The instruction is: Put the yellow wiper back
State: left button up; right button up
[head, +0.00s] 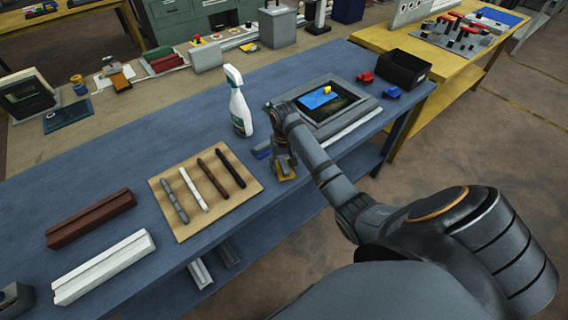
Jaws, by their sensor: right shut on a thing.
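My right gripper (284,164) is low over the front part of the blue table, between the spray bottle and the table's front edge. I cannot tell whether the wiper touches the table. My left gripper is not in view.
A white spray bottle (240,112) stands behind the gripper. A framed panel (318,118) lies to the right, near a black bin (403,69). A tan board (176,222) with several sticks lies left. Brown (90,217) and white (104,266) bars lie farther left.

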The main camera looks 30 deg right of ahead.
aim_at(284, 163)
jog(key=o, duration=1.2)
jog(key=shift+f, duration=0.1)
notch_tip(284, 163, up, 5)
jog(key=shift+w+f, duration=0.1)
notch_tip(284, 163, up, 8)
jog(key=p, duration=0.5)
jog(key=shift+f, duration=0.25)
